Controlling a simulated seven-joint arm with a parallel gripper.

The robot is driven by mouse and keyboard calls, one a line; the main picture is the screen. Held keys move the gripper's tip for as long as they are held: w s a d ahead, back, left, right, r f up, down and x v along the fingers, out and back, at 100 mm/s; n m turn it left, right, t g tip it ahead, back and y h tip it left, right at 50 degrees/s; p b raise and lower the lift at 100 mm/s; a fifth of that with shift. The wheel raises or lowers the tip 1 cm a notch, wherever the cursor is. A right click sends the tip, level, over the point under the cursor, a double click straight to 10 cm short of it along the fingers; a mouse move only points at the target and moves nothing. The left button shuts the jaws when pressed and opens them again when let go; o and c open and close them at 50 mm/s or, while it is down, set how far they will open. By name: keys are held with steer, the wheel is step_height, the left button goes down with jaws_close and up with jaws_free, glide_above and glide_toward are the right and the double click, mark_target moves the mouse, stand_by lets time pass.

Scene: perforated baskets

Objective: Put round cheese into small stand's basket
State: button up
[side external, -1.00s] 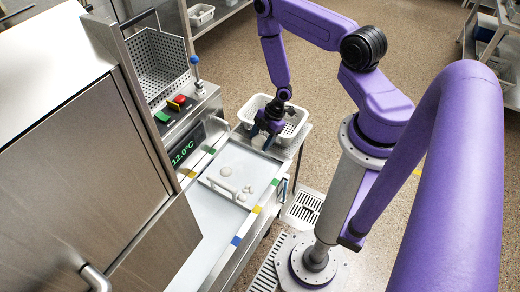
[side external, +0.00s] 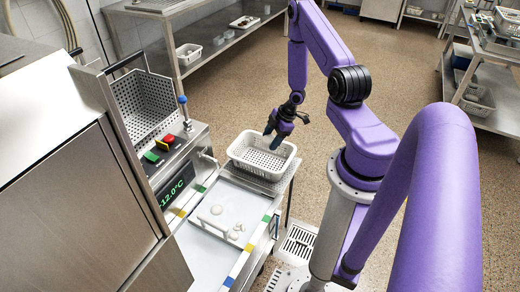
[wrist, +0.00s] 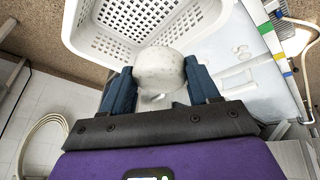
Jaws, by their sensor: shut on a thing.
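My gripper (wrist: 162,92) is shut on the round cheese (wrist: 160,66), a pale, speckled ball held between the two dark blue fingers. In the side external view my gripper (side external: 277,138) hangs above the small stand's basket (side external: 238,152), near its far right part. The cheese cannot be made out clearly there. The basket is white, perforated and rectangular, and its visible inside looks empty. In the wrist view the basket (wrist: 88,44) lies beyond and below the cheese, with a gap apparent between them.
A white tray (side external: 205,229) with several pale pieces lies on the steel counter. A perforated metal basket (side external: 140,105) hangs by the control panel (side external: 178,152) at left. Open floor lies behind the small stand.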

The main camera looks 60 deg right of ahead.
steer(key=shift+m, duration=0.4)
steer(key=shift+s+d+f, duration=0.15)
steer(key=shift+d+f, duration=0.3)
steer(key=shift+f, duration=1.85)
steer(key=shift+s+d+f, duration=0.15)
steer(key=shift+d+f, duration=0.25)
steer(key=shift+f, duration=1.9)
steer(key=shift+s+d+f, duration=0.15)
steer(key=shift+d+f, duration=0.3)
steer(key=shift+f, duration=1.85)
steer(key=o, duration=1.2)
steer(key=shift+c, duration=0.2)
step_height(320, 180, up, 8)
